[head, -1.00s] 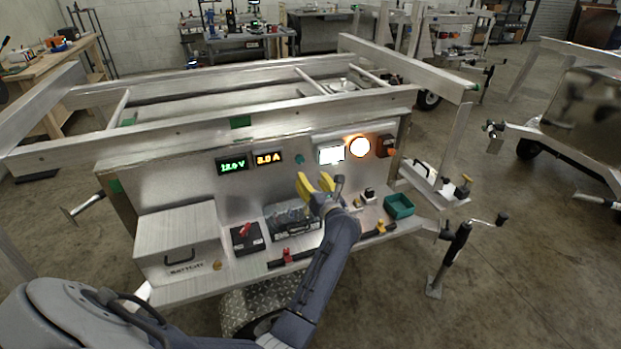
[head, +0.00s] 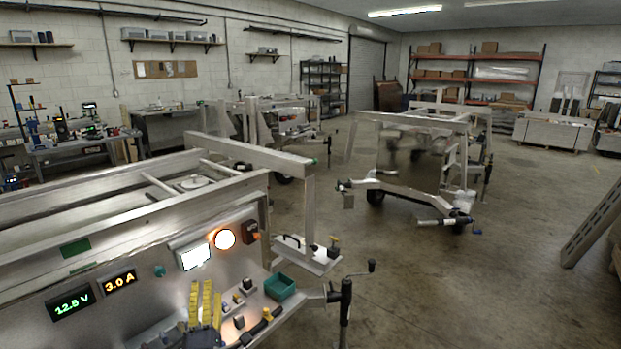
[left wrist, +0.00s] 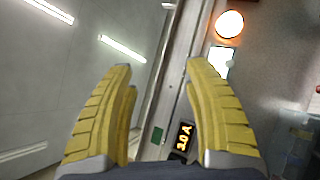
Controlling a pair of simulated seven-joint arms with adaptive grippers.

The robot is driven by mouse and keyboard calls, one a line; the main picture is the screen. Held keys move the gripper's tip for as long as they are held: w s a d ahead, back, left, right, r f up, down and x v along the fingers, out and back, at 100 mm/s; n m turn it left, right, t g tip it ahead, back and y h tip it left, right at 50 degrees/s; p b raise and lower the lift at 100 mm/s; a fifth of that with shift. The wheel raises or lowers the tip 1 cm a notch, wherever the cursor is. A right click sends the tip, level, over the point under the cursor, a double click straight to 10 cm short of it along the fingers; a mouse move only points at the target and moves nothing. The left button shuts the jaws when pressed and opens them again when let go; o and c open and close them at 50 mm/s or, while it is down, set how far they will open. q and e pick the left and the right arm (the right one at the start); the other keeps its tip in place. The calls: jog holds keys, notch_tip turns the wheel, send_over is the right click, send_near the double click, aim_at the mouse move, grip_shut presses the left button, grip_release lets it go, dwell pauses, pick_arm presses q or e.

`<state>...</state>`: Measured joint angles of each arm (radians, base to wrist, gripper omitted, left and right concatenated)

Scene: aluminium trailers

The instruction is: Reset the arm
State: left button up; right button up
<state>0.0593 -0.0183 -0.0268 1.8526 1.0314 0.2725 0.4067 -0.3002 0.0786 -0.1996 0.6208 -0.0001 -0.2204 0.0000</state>
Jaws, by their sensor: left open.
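My left gripper (head: 206,304) shows at the bottom of the head view, its yellow fingers pointing up in front of the trailer's metal panel (head: 140,305). In the left wrist view its two yellow fingers (left wrist: 160,95) stand wide apart with nothing between them. The panel carries a green voltage display (head: 73,302), an orange current display (head: 120,281), a lit white screen (head: 194,255) and a glowing round lamp (head: 225,239). My right gripper is in neither view.
A green tray (head: 279,287) and several small parts lie on the trailer's ledge right of the gripper. A jack with a crank (head: 346,300) stands at the trailer's corner. Another trailer (head: 410,160) is further back. The concrete floor (head: 470,290) at right is largely clear.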

pick_arm(q)
jog(key=s+d+f+m+g+h, duration=0.4)
jog(key=s+d+f+m+h, duration=0.45)
jog(key=m, duration=0.75)
jog(key=s+f+m+g, duration=0.5)
jog(key=s+f+m, duration=0.1)
jog(key=s+f, duration=0.15)
jog(key=s+a+f+m+g+y, duration=0.35)
jog(key=s+a, duration=0.35)
jog(key=s, duration=0.3)
jog(key=s+a+f+m+g+y, duration=0.25)
jog(key=s+a+m+y, duration=0.2)
jog(key=s+a, duration=0.35)
jog(key=s+d+f+n+g+h, duration=0.1)
jog(key=d+f, duration=0.2)
jog(key=f, duration=0.8)
jog(key=s+d+f+g+h, duration=0.1)
jog(key=s+d+f, duration=0.1)
jog(key=f, duration=0.9)
jog(key=s+d+f+n+g+h, duration=0.1)
jog(key=d+f, duration=0.2)
jog(key=f, duration=0.8)
jog(key=s+f+n+g+h, duration=0.1)
jog(key=s+f+n+g, duration=0.1)
jog(key=s+f, duration=1.6)
jog(key=s+g, duration=0.1)
jog(key=s, duration=0.2)
jog(key=shift+s+a+f, duration=0.25)
jog(key=shift+a, duration=0.1)
